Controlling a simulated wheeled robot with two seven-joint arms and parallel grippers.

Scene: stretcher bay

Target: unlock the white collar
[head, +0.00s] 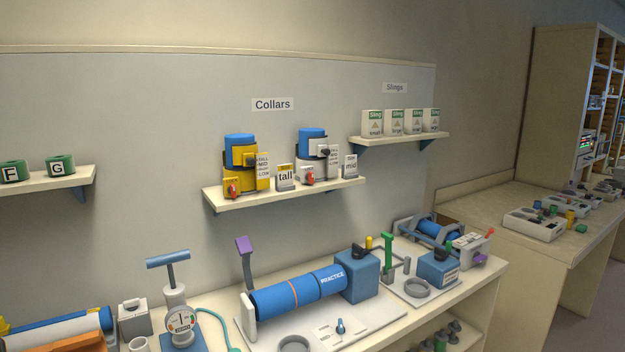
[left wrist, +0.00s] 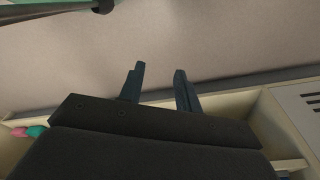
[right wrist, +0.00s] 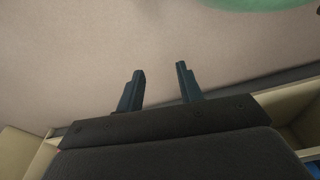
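The white collar (head: 313,147) stands on the wall shelf under the "Collars" sign, with a blue upper part, a dark piece on its front and a TALL-MID-LOW scale at its right. A small white box with a red knob (head: 307,175) sits at its foot; which way the knob is set is too small to tell. A yellow collar (head: 240,160) of like build stands to its left. My left gripper (left wrist: 160,82) is open and empty in the left wrist view. My right gripper (right wrist: 160,78) is open and empty in the right wrist view. Neither gripper shows in the head view.
The collar shelf (head: 285,193) also holds a "tall" card (head: 285,177) and a "mid" card (head: 350,166). Below it, the bench carries a blue PRACTICE cylinder (head: 299,291) and a gauge pump (head: 181,321). A sling shelf (head: 400,141) is at right. Space before the collars looks clear.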

